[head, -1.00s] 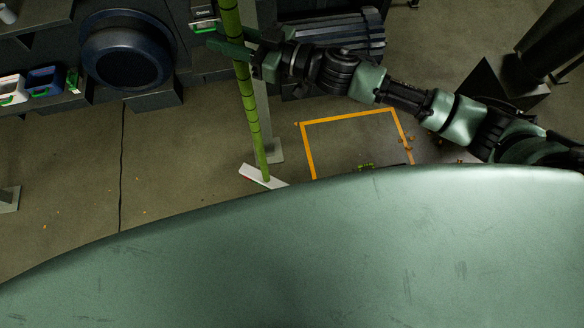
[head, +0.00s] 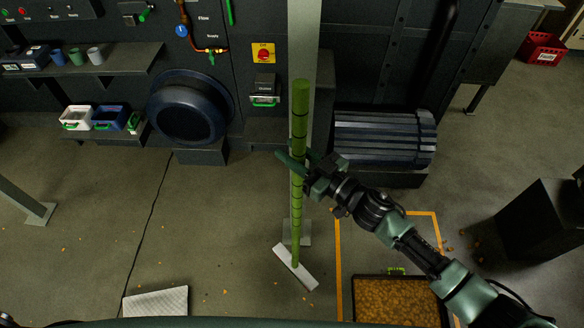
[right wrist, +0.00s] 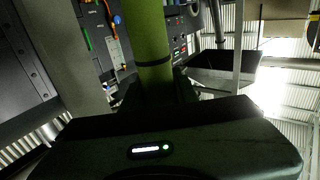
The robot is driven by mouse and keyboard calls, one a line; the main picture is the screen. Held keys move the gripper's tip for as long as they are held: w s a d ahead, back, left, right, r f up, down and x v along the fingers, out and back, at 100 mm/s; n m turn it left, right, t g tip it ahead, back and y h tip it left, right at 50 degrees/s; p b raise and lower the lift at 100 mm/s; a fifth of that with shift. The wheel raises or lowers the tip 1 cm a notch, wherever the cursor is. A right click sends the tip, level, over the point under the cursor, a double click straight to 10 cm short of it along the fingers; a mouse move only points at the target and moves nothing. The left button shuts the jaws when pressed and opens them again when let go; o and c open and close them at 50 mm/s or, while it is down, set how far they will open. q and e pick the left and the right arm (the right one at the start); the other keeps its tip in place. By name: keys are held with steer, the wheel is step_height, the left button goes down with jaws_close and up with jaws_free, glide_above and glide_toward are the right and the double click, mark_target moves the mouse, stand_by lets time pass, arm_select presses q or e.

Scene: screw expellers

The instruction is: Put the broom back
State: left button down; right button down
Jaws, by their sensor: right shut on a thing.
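The broom (head: 299,115) has a long green handle with dark rings and a pale flat head (head: 295,268) down at the floor. It stands nearly upright. My right gripper (head: 297,164) is shut on the handle around its middle. My left gripper is not in view.
A tray of brown pellets (head: 352,300) sits inside a yellow floor outline (head: 339,255). A ribbed dark drum (head: 385,140) and a round blue-black housing (head: 190,106) stand at the back. A perforated white panel (head: 155,302) is at front left. Open floor lies to the left.

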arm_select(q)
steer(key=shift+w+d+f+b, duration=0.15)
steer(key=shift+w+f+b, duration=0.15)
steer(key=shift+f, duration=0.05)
arm_select(e)
step_height(320, 180, down, 5)
steer(key=shift+f, duration=0.25)
steer(key=c, duration=1.1)
jaws_free()
steer(key=shift+f, duration=0.1)
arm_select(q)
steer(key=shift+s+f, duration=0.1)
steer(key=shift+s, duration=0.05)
